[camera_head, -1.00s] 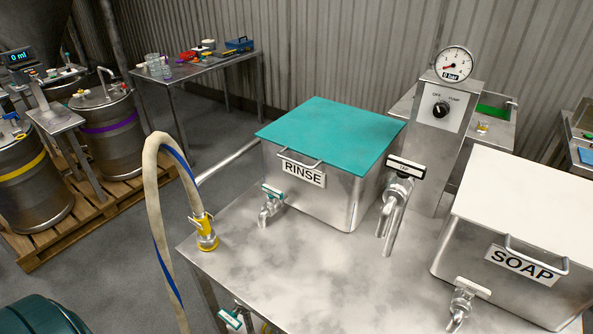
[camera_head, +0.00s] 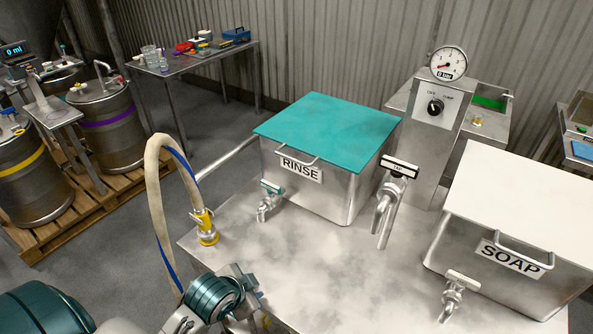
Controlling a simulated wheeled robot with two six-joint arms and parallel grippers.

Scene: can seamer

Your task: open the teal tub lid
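The teal lid (camera_head: 328,128) lies flat and closed on the steel tub (camera_head: 325,195) labelled RINSE, in the middle of the head view. A thin metal bar handle (camera_head: 297,158) sticks out at the lid's front edge, above the label. My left arm comes in from the bottom left, and its wrist end (camera_head: 222,300) is over the front left of the steel table, in front of and below the tub, apart from the lid. I cannot make out its fingers clearly. My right gripper is not in view.
A small tap (camera_head: 268,203) with a teal lever is on the tub's front. A beige hose (camera_head: 158,205) arches at the table's left edge. A larger tap (camera_head: 391,195) and a gauge post (camera_head: 435,125) stand right of the tub. The white-lidded SOAP tub (camera_head: 520,215) is further right.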

